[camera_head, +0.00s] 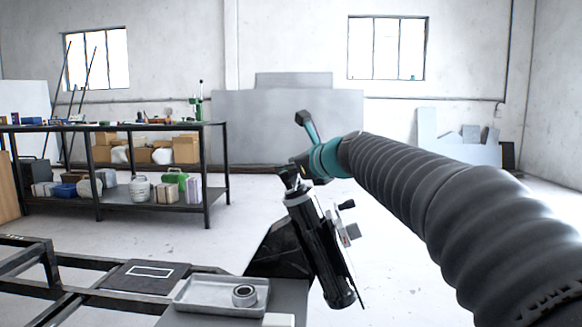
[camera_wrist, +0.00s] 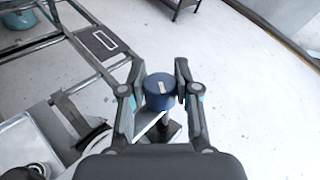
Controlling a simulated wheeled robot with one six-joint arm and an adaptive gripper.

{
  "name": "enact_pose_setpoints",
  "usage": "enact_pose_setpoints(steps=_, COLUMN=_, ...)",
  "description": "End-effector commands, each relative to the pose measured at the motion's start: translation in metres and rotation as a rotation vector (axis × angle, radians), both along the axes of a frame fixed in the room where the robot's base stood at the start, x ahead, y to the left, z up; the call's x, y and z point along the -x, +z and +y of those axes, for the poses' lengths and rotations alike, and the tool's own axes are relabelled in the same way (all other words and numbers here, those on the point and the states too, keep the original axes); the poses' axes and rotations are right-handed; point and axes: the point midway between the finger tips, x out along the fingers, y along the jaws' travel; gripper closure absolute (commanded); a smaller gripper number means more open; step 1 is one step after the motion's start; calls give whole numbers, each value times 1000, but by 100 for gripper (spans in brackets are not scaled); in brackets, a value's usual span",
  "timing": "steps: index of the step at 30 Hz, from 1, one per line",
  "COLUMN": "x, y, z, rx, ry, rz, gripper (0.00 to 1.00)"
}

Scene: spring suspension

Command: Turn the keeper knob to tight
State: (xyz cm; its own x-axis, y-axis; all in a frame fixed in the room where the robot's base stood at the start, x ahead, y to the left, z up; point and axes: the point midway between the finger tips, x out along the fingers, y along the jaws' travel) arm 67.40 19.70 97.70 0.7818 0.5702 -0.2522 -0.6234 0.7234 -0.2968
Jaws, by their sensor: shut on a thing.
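The keeper knob (camera_wrist: 160,92) is a dark blue round cap with a pale bar mark on top, in the middle of the wrist view. My gripper (camera_wrist: 160,80) has one finger on each side of it and is shut on it. In the head view my gripper (camera_head: 290,178) is at the top of a tilted black cylindrical unit (camera_head: 322,250). The knob cannot be made out there. No tight marking is legible in either view.
A metal tray (camera_head: 190,307) holding a ring-shaped part (camera_head: 244,295) is left of the unit. Black frame rails (camera_head: 40,285) and a dark panel with a white rectangle (camera_head: 145,277) lie beyond. A loaded workbench (camera_head: 150,127) stands behind; the floor at right is clear.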

Motion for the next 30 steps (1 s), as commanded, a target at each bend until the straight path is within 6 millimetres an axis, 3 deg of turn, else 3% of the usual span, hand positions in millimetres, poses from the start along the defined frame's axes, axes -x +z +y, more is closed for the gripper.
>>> enact_pose_setpoints(steps=10, x=0, y=0, z=0, rx=-1, ry=-1, rz=0, gripper=100)
enact_pose_setpoints(steps=11, x=0, y=0, z=1, rx=-1, ry=-1, rz=0, gripper=64)
enact_pose_setpoints(steps=13, x=0, y=0, z=0, rx=-1, ry=-1, rz=0, gripper=46)
enact_pose_setpoints(steps=14, x=0, y=0, z=0, rx=-1, ry=-1, rz=0, gripper=42)
enact_pose_setpoints(steps=24, x=2, y=1, z=-2, rx=0, ry=-3, rz=-1, gripper=42)
enact_pose_setpoints(steps=30, x=20, y=8, z=-16, rx=-1, ry=-4, rz=-3, gripper=42)
